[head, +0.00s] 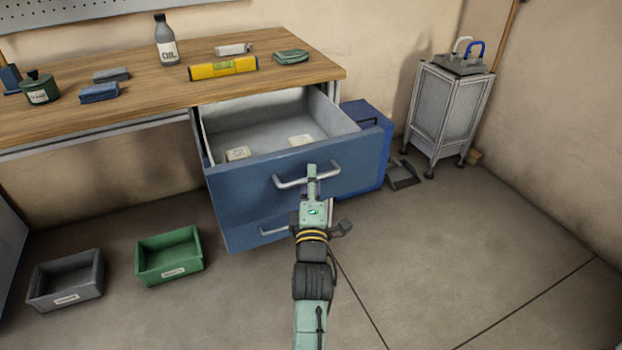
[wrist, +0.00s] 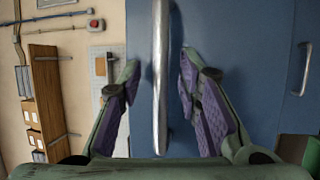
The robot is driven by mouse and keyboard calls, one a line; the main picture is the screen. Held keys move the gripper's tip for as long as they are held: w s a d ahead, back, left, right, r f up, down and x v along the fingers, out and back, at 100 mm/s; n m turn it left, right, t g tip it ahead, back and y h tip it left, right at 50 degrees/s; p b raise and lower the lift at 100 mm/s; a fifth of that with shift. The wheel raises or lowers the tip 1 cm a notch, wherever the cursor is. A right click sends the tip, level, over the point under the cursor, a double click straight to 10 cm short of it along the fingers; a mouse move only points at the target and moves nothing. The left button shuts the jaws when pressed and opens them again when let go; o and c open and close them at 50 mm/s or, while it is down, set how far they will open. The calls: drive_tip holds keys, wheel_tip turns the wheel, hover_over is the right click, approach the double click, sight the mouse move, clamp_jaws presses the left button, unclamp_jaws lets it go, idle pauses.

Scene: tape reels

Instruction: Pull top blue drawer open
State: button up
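The top blue drawer (head: 240,187) stands well out from under the workbench, its inside showing. Its silver bar handle (head: 290,183) runs across the front. In the head view my gripper (head: 312,172) is at the right half of this handle. In the wrist view the handle (wrist: 159,110) runs upright between the two purple-padded fingers of my gripper (wrist: 158,72). The fingers are apart, with a visible gap on each side of the bar, so my gripper is open around the handle without clamping it. My arm partly hides the lower drawer's handle (head: 272,231).
Two small pale items (head: 238,154) lie in the drawer. The wooden workbench (head: 140,95) holds a bottle, a yellow level and cloths. A grey bin (head: 66,283) and green bin (head: 168,257) sit on the floor at left.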

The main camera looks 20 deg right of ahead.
drive_tip(key=v, duration=0.6)
drive_tip(key=shift+s, duration=0.4)
drive_tip(key=shift+a, duration=0.1)
